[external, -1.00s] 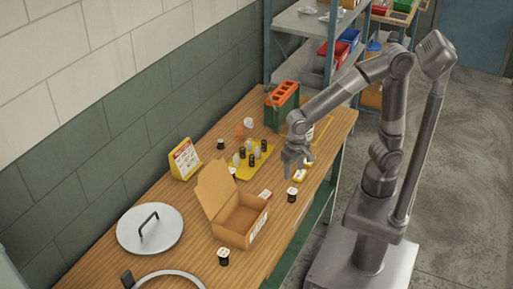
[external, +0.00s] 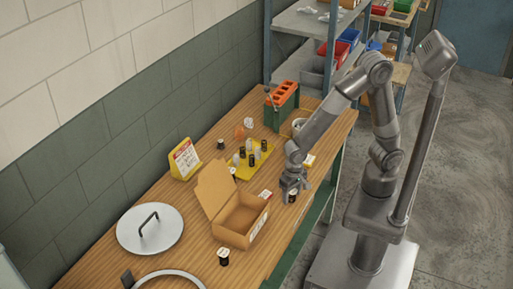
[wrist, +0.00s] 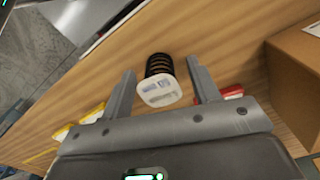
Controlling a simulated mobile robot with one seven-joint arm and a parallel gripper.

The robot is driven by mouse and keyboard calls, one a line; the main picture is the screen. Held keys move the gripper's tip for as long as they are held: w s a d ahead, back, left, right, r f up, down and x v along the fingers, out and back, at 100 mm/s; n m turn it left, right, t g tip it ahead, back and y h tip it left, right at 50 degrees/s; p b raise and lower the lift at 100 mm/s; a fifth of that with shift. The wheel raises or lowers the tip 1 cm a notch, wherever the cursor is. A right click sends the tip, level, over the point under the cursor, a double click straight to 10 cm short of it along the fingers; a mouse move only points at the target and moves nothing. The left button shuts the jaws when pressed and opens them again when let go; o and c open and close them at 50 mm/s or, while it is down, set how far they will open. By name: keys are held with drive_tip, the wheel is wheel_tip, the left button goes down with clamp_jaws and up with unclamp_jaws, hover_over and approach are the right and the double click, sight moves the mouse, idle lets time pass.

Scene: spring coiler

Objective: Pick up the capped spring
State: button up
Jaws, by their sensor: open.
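The capped spring (wrist: 159,82) is a black coil with a white cap that has printed marks on it. In the wrist view it lies between the two fingers of my gripper (wrist: 160,85), with a gap on each side. In the external view my gripper (external: 291,187) is low at the table's near edge, around the capped spring (external: 292,197). The fingers are open and hold nothing. The spring appears to stand on the wooden table. Other similar capped black pieces stand elsewhere, one (external: 223,257) in front of the box.
An open cardboard box (external: 241,222) stands close to the left of my gripper. A red-and-white item (wrist: 233,92) and yellow items (wrist: 88,115) lie near the fingers. A yellow tray (external: 262,153) with several pieces is farther back. The table's edge is close on the right.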

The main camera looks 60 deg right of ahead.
drive_tip(key=shift+f, duration=0.2)
drive_tip(key=shift+c, duration=0.6)
drive_tip(key=c, duration=0.9)
drive_tip(key=shift+r, duration=0.15)
drive_tip(key=shift+c, duration=0.2)
